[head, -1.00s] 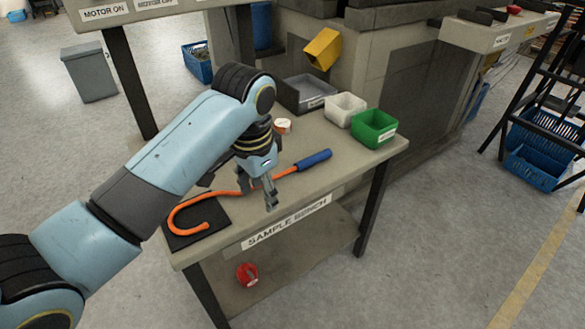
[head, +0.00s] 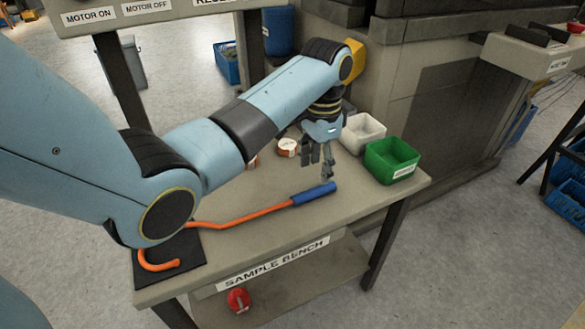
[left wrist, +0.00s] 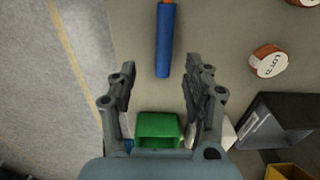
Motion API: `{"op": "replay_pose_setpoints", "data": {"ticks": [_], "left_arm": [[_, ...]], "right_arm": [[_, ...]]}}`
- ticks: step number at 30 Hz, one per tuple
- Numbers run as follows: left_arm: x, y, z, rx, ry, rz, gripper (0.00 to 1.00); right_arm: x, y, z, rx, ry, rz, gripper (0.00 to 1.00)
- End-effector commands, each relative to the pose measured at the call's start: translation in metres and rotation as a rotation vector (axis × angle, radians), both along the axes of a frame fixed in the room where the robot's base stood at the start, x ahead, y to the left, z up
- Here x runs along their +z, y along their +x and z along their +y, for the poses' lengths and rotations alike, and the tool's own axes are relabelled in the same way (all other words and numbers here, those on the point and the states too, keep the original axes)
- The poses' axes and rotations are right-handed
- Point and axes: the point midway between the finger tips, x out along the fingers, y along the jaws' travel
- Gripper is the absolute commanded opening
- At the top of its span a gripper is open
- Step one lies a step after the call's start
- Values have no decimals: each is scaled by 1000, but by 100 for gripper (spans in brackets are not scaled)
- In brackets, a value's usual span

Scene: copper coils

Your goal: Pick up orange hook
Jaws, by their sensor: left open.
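The orange hook (head: 240,217) lies on the sample bench, its curved end on a black mat (head: 187,268) at the left and its blue handle (head: 314,194) toward the right. My left arm hides part of the hook's curve in the head view. My left gripper (head: 321,172) points down above the bench, just behind the handle, open and empty. In the left wrist view the blue handle (left wrist: 165,42) lies beyond and between the open fingertips of the gripper (left wrist: 160,78), not gripped. My right gripper is not in view.
A green bin (head: 390,160) and a white bin (head: 362,133) stand at the bench's back right. Small round copper-coloured coils (head: 288,147) lie behind the gripper; one also shows in the left wrist view (left wrist: 268,60). A red object (head: 238,300) is on the lower shelf.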

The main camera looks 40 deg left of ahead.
Motion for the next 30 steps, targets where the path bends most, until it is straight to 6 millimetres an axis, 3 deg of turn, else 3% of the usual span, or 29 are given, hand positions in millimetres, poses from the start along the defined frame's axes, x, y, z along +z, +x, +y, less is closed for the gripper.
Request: {"op": "replay_pose_setpoints", "data": {"ticks": [3, 7, 17, 26, 30], "left_arm": [[-21, 0, 0, 0, -1, 1, 50], [-30, 0, 0, 0, 0, 0, 50], [-76, 1, 7, 0, -1, 1, 50], [-80, 2, 7, 0, 1, -1, 50], [-80, 2, 7, 0, 1, -1, 33]], "right_arm": [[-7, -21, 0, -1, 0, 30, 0], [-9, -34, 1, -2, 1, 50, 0], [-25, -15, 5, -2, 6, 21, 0], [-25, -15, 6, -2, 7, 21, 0], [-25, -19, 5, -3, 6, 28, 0]]}}
